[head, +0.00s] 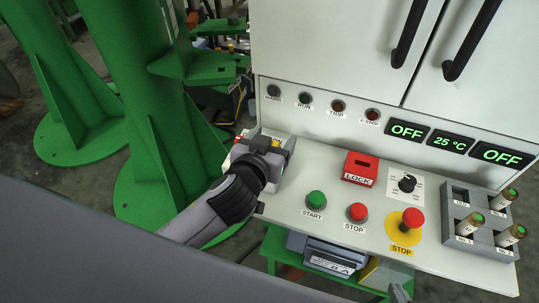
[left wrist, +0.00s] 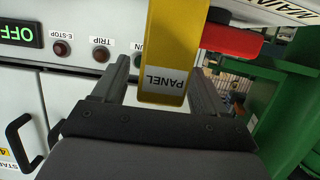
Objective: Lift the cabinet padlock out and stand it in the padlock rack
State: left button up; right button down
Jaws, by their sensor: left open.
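A yellow block labelled PANEL (left wrist: 165,50), apparently the padlock, fills the space between my left gripper's fingers in the left wrist view. My left gripper (left wrist: 163,85) is open, with one finger on each side of it and a narrow gap at each side. In the head view, my left gripper (head: 275,142) is over the left end of the console and hides most of the padlock. A red box labelled LOCK (head: 361,166), with a dark slot in its top, stands on the console to the right; it looks like the padlock rack.
The white console (head: 290,215) carries a green START button (head: 315,198), a red STOP button (head: 357,211), a red emergency button (head: 412,217) and a dark knob (head: 407,183). A grey holder (head: 459,206) with several cylinders is at right. The cabinet (head: 330,50) rises behind.

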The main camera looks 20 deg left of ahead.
pick_arm(q)
jog(key=c, duration=1.2)
jog(key=shift+o, duration=0.2)
pick_arm(e)
jog(key=shift+a, duration=0.1)
